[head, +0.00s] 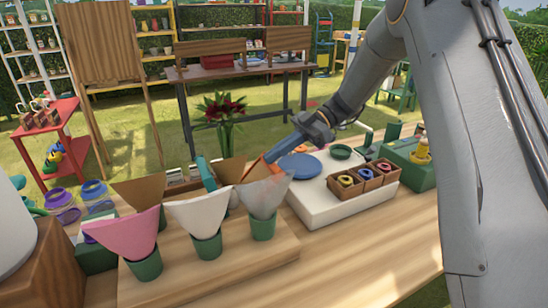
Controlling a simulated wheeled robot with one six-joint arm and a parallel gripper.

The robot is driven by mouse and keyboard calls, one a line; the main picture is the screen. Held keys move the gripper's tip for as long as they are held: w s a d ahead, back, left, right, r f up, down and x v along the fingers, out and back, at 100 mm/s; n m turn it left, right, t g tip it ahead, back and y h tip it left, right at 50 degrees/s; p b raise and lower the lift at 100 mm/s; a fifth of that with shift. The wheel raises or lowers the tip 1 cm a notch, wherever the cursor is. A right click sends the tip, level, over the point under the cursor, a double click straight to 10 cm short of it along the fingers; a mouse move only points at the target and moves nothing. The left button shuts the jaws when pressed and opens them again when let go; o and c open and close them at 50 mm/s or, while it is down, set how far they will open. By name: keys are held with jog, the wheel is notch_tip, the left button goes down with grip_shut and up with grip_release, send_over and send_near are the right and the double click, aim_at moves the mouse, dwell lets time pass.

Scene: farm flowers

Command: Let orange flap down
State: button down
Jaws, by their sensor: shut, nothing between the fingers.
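The orange flap (258,168) shows as a small slanted orange piece behind the grey translucent paper cone (266,196). The cone and nearby brown paper hide part of it. My gripper (270,157) reaches in from the upper right, and its blue fingers end right at the flap's upper edge. The fingers are shut with nothing seen between them. I cannot tell whether they touch the flap.
A pink cone (125,232), a white cone (197,213) and brown cones stand in green cups on a wooden stand. A blue disc (300,166) and small wooden boxes (378,176) lie right of my gripper. Bare tabletop (370,245) is at the front right.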

jog(key=shift+w+d+f, duration=0.15)
jog(key=shift+d+f, duration=0.3)
jog(key=shift+d, duration=0.05)
jog(key=b+v, duration=0.1)
jog(key=v, duration=0.3)
jog(key=f+b+v, duration=0.1)
jog(key=v, duration=0.3)
jog(key=shift+w+d+f, duration=0.1)
jog(key=shift+w+d, duration=0.2)
jog(key=shift+d, duration=0.05)
jog(key=shift+w+d+r, duration=0.2)
jog(key=shift+d+r, duration=0.1)
jog(key=shift+d, duration=0.2)
